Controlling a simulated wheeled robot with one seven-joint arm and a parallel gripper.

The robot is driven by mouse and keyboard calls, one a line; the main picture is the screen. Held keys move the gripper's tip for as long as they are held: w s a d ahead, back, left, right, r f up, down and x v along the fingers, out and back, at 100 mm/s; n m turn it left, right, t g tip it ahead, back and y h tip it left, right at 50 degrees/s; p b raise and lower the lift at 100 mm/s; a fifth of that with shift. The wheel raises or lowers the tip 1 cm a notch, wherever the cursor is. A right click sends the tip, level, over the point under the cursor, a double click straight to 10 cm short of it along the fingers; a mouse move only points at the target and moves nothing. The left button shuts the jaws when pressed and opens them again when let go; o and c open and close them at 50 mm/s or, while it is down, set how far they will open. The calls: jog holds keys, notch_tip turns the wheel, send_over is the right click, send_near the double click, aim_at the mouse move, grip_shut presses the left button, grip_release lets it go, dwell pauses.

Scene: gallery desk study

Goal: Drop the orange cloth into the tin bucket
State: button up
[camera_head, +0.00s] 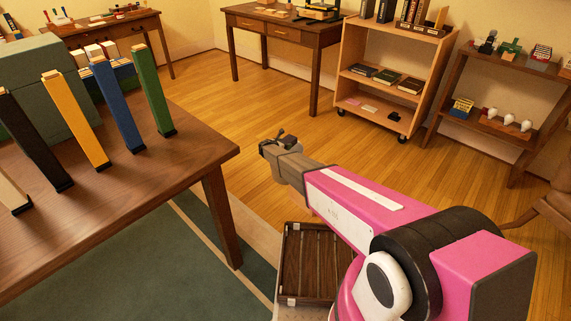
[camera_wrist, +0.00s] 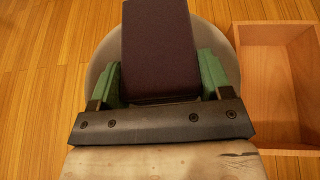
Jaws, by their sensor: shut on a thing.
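My gripper (camera_wrist: 158,75) has green fingers on both sides of a dark purple block-like thing (camera_wrist: 160,45) and is shut on it. In the head view, my gripper (camera_head: 270,148) is held out over the floor beyond the table corner, too small to show its grip clearly. Behind the held thing in the wrist view is a round, pale grey thing (camera_wrist: 98,62); the held thing covers its middle, and I cannot tell if it is the tin bucket. I see no orange cloth in either view.
A wooden box (camera_wrist: 242,32) with an open top lies right of the round thing. The brown table (camera_head: 190,150) at left carries several coloured upright bars. A slatted dark crate (camera_head: 300,265) stands low beside my arm. The wooden floor (camera_head: 250,110) ahead is mostly clear, with shelves behind.

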jog(key=shift+f, duration=2)
jog(key=o, duration=1)
jog(key=shift+s, duration=0.1)
jog(key=v, duration=1)
jog(key=shift+s+a, duration=0.15)
jog(key=shift+a, duration=0.1)
jog(key=shift+r, duration=0.1)
